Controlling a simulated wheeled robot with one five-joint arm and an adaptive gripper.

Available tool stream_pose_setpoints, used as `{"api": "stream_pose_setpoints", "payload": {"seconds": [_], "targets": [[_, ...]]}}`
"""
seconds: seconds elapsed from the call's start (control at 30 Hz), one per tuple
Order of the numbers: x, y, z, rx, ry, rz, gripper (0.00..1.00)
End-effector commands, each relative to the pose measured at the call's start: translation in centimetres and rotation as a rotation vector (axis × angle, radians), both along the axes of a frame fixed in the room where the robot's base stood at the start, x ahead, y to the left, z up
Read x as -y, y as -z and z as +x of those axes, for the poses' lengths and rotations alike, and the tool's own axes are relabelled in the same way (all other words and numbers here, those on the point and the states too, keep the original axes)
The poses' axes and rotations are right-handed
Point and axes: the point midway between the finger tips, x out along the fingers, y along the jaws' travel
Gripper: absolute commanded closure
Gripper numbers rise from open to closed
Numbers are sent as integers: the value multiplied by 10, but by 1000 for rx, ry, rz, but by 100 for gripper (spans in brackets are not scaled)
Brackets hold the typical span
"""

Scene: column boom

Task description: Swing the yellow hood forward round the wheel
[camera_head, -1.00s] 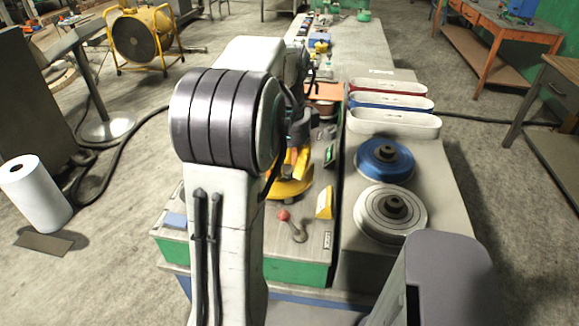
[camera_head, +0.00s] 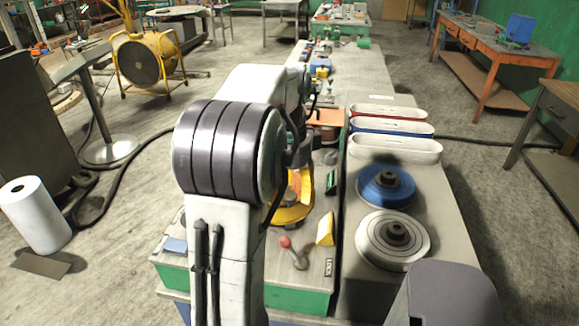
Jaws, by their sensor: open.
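The yellow hood (camera_head: 293,212) shows as a curved yellow band on the green-sided bench, just right of my big arm joint. An orange part, perhaps the wheel (camera_head: 294,186), shows inside its curve; my arm hides the left side of both. My gripper is not clearly visible; the far end of my arm is behind its own joint, above and beyond the hood. A lever with a red knob (camera_head: 285,242) stands in front of the hood. I cannot tell whether anything touches the hood.
A yellow wedge (camera_head: 325,229) and a green-black block (camera_head: 331,181) stand right of the hood. A blue disc (camera_head: 385,186) and a white disc (camera_head: 392,240) lie on the grey bench at right, before several oval belts (camera_head: 395,148). A white roll (camera_head: 35,215) stands on the floor at left.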

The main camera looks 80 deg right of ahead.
Motion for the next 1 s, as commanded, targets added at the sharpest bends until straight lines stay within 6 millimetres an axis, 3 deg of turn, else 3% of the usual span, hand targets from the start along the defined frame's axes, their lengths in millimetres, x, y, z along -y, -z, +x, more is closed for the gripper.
{"api": "stream_pose_setpoints", "payload": {"seconds": [0.5, 1.0], "targets": [[0, -79, 0, 0, 0, -2, 43], [0, -108, 0, 0, 0, 1, 43]]}}
